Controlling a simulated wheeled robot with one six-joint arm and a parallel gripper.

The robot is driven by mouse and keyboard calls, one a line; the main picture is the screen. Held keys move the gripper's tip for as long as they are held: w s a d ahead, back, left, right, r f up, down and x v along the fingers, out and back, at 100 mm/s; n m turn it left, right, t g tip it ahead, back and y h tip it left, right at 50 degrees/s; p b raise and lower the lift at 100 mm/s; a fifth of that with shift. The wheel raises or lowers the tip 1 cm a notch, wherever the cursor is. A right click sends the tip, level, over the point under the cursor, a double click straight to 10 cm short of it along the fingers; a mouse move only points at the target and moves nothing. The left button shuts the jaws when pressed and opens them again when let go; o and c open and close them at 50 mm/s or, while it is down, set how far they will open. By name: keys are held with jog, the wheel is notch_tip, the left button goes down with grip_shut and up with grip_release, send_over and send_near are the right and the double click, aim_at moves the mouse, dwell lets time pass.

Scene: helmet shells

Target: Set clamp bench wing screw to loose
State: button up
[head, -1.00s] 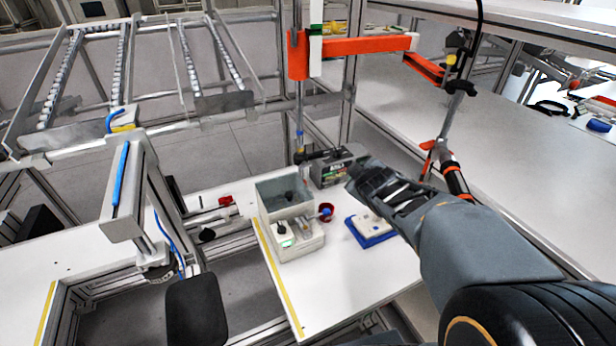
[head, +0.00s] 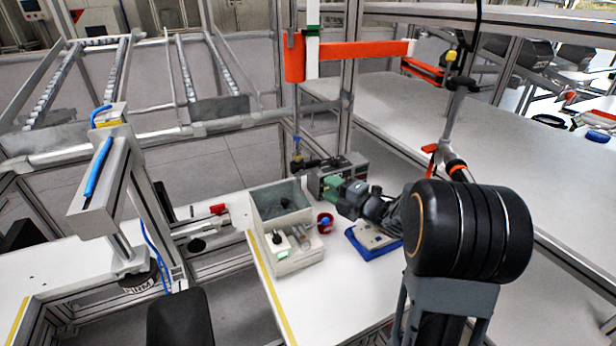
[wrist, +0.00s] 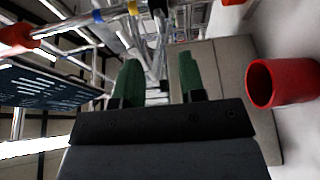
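A small red part (head: 218,209), which may be the wing screw, sits at the end of a dark and metal fixture (head: 195,230) left of the grey bin in the head view. It is too small to tell how it is set. My gripper (head: 331,188) is behind and right of the grey bin, well to the right of the red part and not touching it. In the wrist view its two green fingers (wrist: 160,80) stand apart with nothing between them, so it is open.
The grey bin (head: 262,226) lies between my gripper and the fixture. A red cup (head: 325,222), also in the wrist view (wrist: 288,82), and a blue tray (head: 378,252) are nearby. An orange-clad post (head: 294,60) rises behind. The white bench front (head: 325,300) is clear.

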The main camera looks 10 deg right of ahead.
aim_at(305, 175)
jog(key=x, duration=0.9)
jog(key=shift+p, duration=0.3)
grip_shut()
